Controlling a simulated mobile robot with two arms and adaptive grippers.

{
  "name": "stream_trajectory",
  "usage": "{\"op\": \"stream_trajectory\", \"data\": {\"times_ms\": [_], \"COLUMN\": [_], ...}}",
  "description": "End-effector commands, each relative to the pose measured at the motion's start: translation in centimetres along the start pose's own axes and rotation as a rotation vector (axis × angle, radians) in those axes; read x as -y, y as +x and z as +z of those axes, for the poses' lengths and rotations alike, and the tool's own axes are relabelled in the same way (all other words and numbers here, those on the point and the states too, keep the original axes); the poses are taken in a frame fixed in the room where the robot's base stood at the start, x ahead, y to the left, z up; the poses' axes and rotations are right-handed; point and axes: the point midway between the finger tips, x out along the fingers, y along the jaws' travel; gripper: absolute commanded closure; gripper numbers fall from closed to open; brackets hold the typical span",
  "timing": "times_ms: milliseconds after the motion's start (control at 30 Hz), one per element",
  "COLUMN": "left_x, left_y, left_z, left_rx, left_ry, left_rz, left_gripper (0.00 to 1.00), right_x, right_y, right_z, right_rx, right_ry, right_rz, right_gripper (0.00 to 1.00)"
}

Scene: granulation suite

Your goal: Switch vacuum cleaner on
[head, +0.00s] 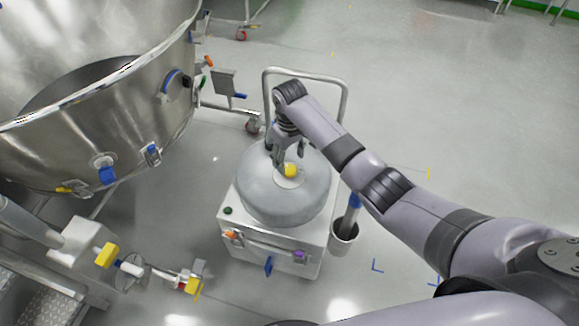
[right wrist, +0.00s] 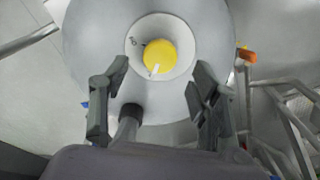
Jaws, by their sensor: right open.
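The vacuum cleaner (head: 262,205) is a white box with a grey domed top, standing on the floor in the head view. A yellow knob (head: 290,170) sits in a pale round dial on top of the dome. In the right wrist view the yellow knob (right wrist: 160,57) has a white pointer mark toward its lower edge, and a small dark marking shows on the dial at upper left. My right gripper (head: 288,160) is over the dome beside the knob, open and empty. Its fingers (right wrist: 158,85) are apart, below the knob in the wrist view. My left gripper is out of view.
A large steel vessel (head: 120,100) stands at the left. A metal push handle (head: 305,72) rises behind the cleaner. A cup-like holder (head: 344,238) is on its right side. The floor at right is clear.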

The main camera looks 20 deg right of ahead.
Motion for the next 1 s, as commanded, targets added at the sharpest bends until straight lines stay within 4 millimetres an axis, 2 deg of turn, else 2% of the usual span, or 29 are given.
{"op": "stream_trajectory", "data": {"times_ms": [100,300,667,1000], "left_x": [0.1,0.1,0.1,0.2], "left_y": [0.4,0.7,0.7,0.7], "left_z": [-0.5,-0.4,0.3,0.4], "left_rx": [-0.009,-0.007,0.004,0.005], "left_ry": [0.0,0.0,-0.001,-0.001], "left_rz": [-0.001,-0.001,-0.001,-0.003], "left_gripper": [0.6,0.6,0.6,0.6], "right_x": [0.1,0.0,0.0,0.0], "right_y": [2.3,4.2,4.5,4.5], "right_z": [0.0,0.0,0.0,0.0], "right_rx": [0.002,0.0,-0.001,-0.001], "right_ry": [-0.001,-0.001,-0.001,-0.001], "right_rz": [-0.001,0.0,0.0,0.0], "right_gripper": [0.44,0.44,0.44,0.67]}}
